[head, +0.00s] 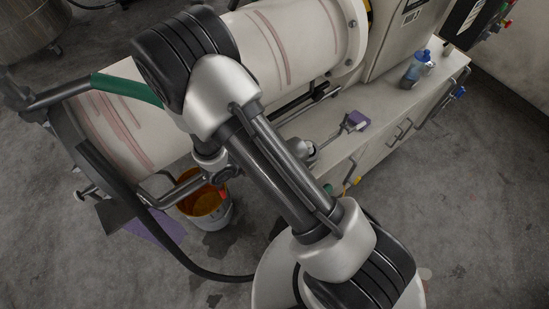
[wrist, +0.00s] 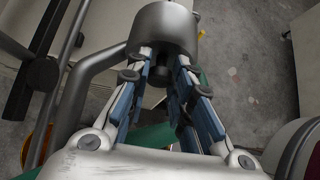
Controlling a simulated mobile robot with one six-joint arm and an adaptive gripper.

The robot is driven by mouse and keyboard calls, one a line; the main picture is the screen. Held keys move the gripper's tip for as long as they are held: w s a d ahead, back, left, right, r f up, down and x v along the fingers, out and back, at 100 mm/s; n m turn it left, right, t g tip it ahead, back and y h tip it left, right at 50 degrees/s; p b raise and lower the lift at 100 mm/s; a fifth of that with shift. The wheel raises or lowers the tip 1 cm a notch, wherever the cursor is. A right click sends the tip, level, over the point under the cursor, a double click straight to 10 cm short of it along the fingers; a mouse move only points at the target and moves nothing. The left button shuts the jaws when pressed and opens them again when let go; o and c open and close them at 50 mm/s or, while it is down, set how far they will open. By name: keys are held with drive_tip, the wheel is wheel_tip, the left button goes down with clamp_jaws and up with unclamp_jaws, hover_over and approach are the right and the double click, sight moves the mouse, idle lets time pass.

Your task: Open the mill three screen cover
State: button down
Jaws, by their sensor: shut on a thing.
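The mill is a large pale cylinder (head: 130,115) with reddish streaks, lying at the left and top of the head view. My arm crosses in front of its middle. A grey metal cylinder (wrist: 165,28) joined to a bent pipe (wrist: 75,95) shows in the wrist view. My gripper (wrist: 162,58) is shut on the end of this metal cylinder, with blue-padded fingers on both sides; the exact contact is partly hidden. In the head view my arm hides the gripper. I cannot tell which part is the screen cover.
A bucket with orange content (head: 204,202) stands below the bent pipe. Floor at right is clear.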

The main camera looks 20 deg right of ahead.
drive_tip(key=shift+r, duration=0.1)
drive_tip(key=c, duration=1.4)
unclamp_jaws()
drive_tip(key=v, duration=1.2)
drive_tip(key=shift+d, duration=0.1)
